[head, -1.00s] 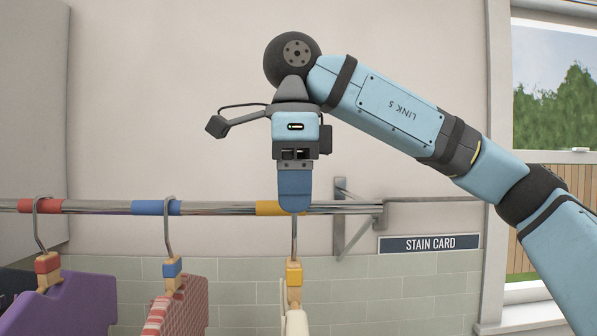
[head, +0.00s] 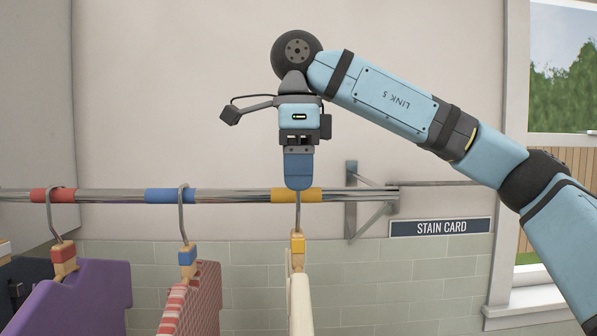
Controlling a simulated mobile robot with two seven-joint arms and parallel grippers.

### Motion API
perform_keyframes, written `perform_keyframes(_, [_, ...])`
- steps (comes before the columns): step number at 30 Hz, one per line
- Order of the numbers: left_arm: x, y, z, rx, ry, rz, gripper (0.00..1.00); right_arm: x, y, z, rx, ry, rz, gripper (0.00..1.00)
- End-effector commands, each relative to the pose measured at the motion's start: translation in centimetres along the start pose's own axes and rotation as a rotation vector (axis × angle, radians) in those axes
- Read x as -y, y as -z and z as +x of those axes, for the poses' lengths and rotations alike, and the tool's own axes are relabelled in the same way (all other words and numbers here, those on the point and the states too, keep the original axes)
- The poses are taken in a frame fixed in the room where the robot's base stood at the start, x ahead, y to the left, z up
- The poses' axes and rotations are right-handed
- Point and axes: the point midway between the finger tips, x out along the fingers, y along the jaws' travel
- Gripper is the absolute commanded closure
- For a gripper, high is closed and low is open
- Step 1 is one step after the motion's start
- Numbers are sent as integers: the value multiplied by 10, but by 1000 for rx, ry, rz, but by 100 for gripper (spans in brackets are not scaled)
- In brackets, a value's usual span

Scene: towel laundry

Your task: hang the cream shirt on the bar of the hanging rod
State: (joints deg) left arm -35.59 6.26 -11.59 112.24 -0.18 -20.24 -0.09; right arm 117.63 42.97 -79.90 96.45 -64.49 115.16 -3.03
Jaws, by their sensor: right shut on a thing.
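The cream shirt (head: 301,300) hangs edge-on from a hanger with a yellow block (head: 298,245) in the head view. Its metal hook rises to my right gripper (head: 298,184), which points down and is shut on the hook's top. The gripper is at the yellow band (head: 314,194) of the hanging rod (head: 230,195). The fingers hide the top of the hook, so I cannot tell whether it sits over the bar. My left gripper is not in view.
A purple garment (head: 80,300) hangs at the red band (head: 52,195), and a red-and-white patterned garment (head: 195,295) at the blue band (head: 170,195).

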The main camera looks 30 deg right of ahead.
Motion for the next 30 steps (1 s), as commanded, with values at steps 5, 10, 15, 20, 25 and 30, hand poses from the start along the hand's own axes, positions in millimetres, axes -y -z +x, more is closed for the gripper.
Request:
perform_keyframes(5, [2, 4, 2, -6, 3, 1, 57, 14, 0, 0, 0, -1, 2, 100])
perform_keyframes(10, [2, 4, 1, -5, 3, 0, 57, 28, 0, 0, 1, 0, 2, 100])
perform_keyframes(15, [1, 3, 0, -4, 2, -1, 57, 42, 0, 0, 0, -1, 2, 100])
perform_keyframes(20, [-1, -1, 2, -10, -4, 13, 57, 41, 0, 16, 0, -1, -1, 100])
perform_keyframes(25, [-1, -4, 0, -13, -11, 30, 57, 41, 0, 25, 0, 0, 0, 100])
perform_keyframes(30, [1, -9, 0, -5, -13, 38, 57, 41, 0, 29, 0, -1, 0, 100])
